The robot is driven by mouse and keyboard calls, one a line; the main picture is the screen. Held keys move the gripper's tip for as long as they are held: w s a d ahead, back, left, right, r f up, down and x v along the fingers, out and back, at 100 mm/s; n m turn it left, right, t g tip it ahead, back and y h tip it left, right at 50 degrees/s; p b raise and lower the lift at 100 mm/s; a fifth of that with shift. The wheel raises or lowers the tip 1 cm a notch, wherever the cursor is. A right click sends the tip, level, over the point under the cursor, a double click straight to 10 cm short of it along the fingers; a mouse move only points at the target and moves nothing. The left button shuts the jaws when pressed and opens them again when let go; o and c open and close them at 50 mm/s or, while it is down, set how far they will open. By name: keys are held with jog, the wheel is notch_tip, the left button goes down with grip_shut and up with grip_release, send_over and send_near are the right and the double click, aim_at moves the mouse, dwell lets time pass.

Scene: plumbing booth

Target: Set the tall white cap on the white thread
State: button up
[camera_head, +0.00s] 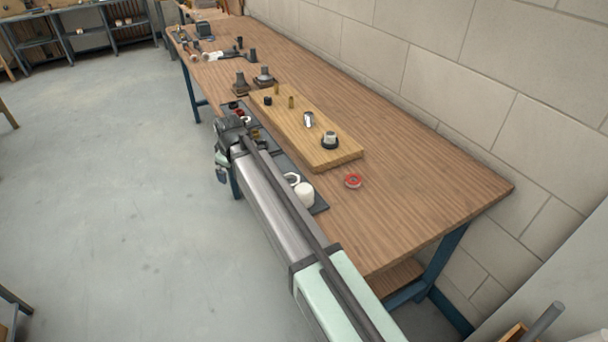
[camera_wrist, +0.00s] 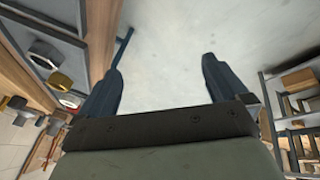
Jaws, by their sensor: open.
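A white cylindrical cap (camera_head: 305,194) stands at the near end of the dark tray (camera_head: 321,204) along the table's front edge. It looks like the tall white cap. On the wooden board (camera_head: 342,158), a pale, whitish fitting (camera_head: 330,136) rises from a dark round base; it looks like the white thread, though its threads are too small to make out. My gripper (camera_head: 222,168) is beside the table's front edge, well away from the cap and the board. In the wrist view my gripper (camera_wrist: 160,65) is open, with only floor between its fingers.
A red ring (camera_head: 353,181) lies on the table right of the board. The board also bears brass posts (camera_head: 291,102) and a silver fitting (camera_head: 308,120). My arm hides part of the tray. The table's right side is clear.

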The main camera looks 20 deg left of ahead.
aim_at(304, 188)
jog(key=d+r+m, duration=0.1)
jog(key=d, duration=0.3)
jog(key=s+d+r+m+g+h, duration=0.1)
jog(key=d, duration=0.4)
jog(key=s+d+r+m, duration=0.1)
jog(key=d+r, duration=0.1)
jog(key=d, duration=0.2)
jog(key=shift+d+m+h, duration=0.25)
jog(key=shift+m+h, duration=0.05)
jog(key=s+d+r+m, duration=0.1)
jog(key=d, duration=0.3)
jog(key=s+d+r+m+g+h, duration=0.1)
jog(key=s+d, duration=0.1)
jog(key=d, duration=0.2)
jog(key=s+d+r+m+g, duration=0.1)
jog(key=d, duration=0.3)
jog(key=shift+s+d+r+m, duration=0.1)
jog(key=shift+s+r+m, duration=0.1)
jog(key=shift+r+m, duration=0.2)
jog(key=shift+f, duration=3.45)
jog(key=shift+s+f, duration=0.1)
jog(key=shift+c, duration=0.6)
jog(key=shift+o, duration=0.6)
jog(key=shift+d, duration=0.1)
